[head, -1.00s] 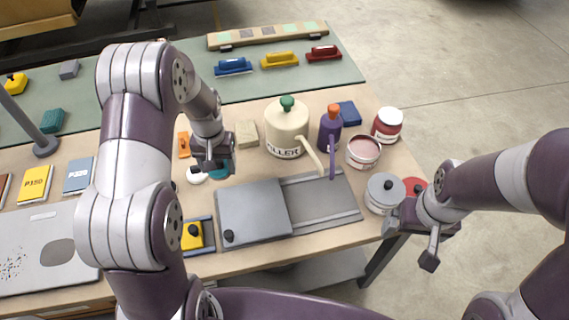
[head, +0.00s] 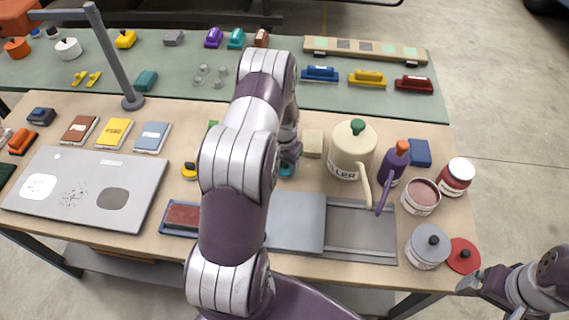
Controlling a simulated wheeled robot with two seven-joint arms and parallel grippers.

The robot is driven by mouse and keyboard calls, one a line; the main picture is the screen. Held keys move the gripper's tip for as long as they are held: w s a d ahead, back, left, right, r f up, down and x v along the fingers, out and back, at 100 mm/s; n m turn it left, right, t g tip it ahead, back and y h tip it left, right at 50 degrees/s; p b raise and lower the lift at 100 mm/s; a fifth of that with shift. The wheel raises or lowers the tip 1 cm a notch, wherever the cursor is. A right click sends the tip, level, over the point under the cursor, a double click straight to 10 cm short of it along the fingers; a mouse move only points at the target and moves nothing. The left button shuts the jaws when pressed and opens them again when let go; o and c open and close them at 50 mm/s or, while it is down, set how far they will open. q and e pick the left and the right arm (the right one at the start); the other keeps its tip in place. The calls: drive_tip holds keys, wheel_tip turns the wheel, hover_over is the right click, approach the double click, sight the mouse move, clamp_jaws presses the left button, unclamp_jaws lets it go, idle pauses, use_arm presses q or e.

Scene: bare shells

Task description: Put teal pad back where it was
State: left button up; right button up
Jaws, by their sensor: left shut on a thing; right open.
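My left gripper (head: 289,158) points down over the middle of the bench, shut on the teal pad (head: 287,170). Only a small piece of the pad shows beneath the jaws, beyond the grey sliding plate (head: 297,222); I cannot tell whether it touches the bench. A teal block (head: 146,81) lies on the green mat by the lamp post, and another teal piece (head: 236,38) is at the back. A blue-rimmed tray (head: 180,218) with a reddish-brown inside is partly hidden by my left arm. My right gripper (head: 468,286) is open at the lower right, off the bench edge.
A cream watering can (head: 352,150), purple bottle (head: 394,162), pink pot (head: 421,197) and grey lidded pot (head: 428,246) crowd the right. A laptop-like grey panel (head: 85,187) fills the left. A yellow knobbed piece (head: 190,171) sits left of my arm. A lamp post (head: 110,58) rises behind.

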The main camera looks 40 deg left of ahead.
use_arm(q)
drive_tip(key=shift+f, duration=0.55)
drive_tip(key=shift+w+a+f, duration=0.1)
drive_tip(key=shift+f, duration=0.25)
drive_tip(key=o, duration=1)
